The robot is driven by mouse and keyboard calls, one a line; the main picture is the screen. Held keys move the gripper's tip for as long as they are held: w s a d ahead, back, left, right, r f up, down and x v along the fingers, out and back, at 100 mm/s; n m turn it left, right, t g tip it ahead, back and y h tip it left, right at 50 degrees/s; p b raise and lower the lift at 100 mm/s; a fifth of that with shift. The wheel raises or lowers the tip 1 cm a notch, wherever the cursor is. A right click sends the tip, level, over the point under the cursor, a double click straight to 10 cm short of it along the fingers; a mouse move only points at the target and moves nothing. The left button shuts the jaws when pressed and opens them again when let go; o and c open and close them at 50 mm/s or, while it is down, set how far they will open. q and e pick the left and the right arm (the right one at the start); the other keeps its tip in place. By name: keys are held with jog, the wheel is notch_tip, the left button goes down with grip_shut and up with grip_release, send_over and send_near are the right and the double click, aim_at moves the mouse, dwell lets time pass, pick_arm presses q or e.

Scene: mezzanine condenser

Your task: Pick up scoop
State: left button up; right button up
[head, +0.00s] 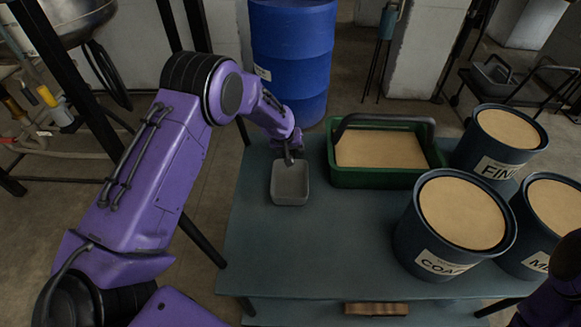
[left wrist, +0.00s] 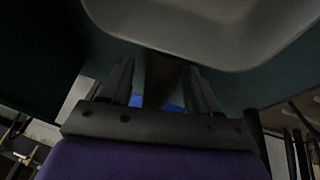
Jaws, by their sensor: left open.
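The scoop (head: 290,187) is a grey square pan lying on the blue-grey table, near its back left part. Its short handle points away from me, toward the left gripper (head: 289,152). In the left wrist view the pale scoop pan (left wrist: 215,35) fills the top, and its dark handle runs down between the two fingers of the left gripper (left wrist: 160,82). The fingers are open, one on each side of the handle, and a gap seems to show. The fingertips are small and partly hidden in the head view. My right gripper is not in view.
The table (head: 300,250) is clear in front of the scoop. A green tray (head: 385,178) of tan grain with a dark handle stands right of it. Tubs, including one marked COA (head: 425,245) and one marked FIN (head: 480,155), stand further right. A blue barrel (head: 290,60) stands behind.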

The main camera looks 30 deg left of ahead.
pick_arm(q)
grip_shut()
jog(key=shift+r, duration=0.1)
